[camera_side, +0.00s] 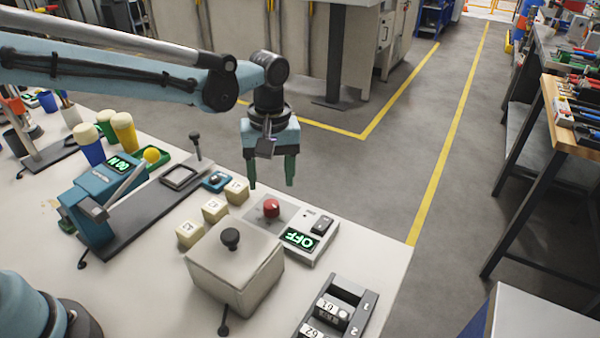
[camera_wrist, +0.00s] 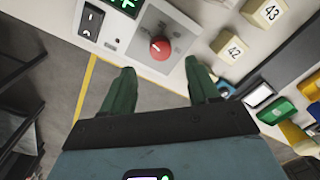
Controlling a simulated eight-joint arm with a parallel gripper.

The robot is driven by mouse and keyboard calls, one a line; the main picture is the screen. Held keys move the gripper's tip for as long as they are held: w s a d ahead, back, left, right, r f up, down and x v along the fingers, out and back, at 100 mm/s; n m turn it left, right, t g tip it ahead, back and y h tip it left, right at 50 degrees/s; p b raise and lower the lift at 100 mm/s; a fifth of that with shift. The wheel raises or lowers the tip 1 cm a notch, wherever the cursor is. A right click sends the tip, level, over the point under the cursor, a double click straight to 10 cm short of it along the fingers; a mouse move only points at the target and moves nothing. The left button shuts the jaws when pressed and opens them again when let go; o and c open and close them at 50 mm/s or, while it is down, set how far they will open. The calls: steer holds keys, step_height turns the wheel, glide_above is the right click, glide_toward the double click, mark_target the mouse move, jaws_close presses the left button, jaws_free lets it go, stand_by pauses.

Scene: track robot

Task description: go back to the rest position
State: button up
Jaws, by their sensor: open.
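My gripper (camera_side: 271,184) is open and empty, pointing down. In the side view it hangs above the far edge of the table (camera_side: 370,252), above and behind the panel with the red button. In the wrist view its green fingers (camera_wrist: 163,95) stand apart, with nothing between them but floor and the table's edge. My arm reaches in from the left of the side view. No marker of a rest position shows.
The red button (camera_side: 271,208) sits on a panel whose display (camera_side: 300,239) reads OFF. A lidded box (camera_side: 235,270), several numbered cubes (camera_side: 215,209) and a teal device (camera_side: 97,205) stand nearby. A rack (camera_side: 337,308) is at the front right. Floor beyond the table is free.

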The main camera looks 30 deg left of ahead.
mark_target(271, 203)
step_height(271, 203, down, 6)
steer(key=shift+a+r, duration=0.1)
steer(key=shift+s+f, duration=0.1)
steer(key=shift+f, duration=0.2)
steer(key=m, duration=0.4)
steer(key=shift+m, duration=0.4)
steer(key=m, duration=0.4)
steer(key=shift+m, duration=0.3)
steer(key=m, duration=0.9)
steer(key=shift+t, duration=0.3)
